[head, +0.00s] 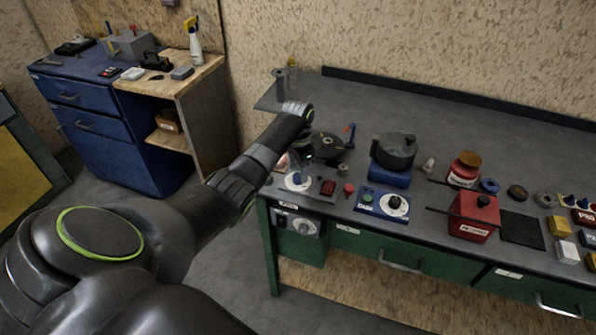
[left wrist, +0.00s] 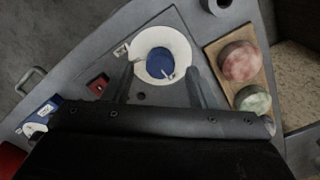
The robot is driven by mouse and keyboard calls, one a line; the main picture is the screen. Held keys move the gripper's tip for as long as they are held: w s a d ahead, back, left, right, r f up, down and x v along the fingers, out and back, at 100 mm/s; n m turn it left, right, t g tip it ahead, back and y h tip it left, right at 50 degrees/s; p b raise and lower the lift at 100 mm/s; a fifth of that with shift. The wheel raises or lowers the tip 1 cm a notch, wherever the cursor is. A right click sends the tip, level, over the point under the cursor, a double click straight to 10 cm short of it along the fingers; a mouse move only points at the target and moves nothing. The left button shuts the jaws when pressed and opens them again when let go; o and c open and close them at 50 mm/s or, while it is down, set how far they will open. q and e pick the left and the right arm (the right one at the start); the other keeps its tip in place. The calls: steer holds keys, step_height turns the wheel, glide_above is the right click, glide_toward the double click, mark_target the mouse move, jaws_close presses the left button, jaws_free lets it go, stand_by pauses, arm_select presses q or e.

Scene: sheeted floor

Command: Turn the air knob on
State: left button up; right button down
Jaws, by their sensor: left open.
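A white round dial with a blue knob (head: 296,180) sits on the left end of the grey bench. In the left wrist view the blue knob (left wrist: 159,63) is in the middle of its white disc, with a small tag (left wrist: 122,50) beside it that I cannot read. My left gripper (head: 303,155) is above the bench just behind the dial, small and dark in the head view. In the left wrist view its open fingers (left wrist: 161,88) point toward the disc, one on each side, with nothing held. I cannot tell whether they touch it. My right gripper is not in view.
A red switch box (head: 328,187) and a blue panel with a black-knobbed dial (head: 395,203) stand to the right. Another dial (head: 304,226) is on the green front. A wooden tray (left wrist: 215,55) with a reddish and a greenish disc lies close to the fingers.

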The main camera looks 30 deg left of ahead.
arm_select(q)
steer(key=shift+f, duration=1)
steer(key=c, duration=1)
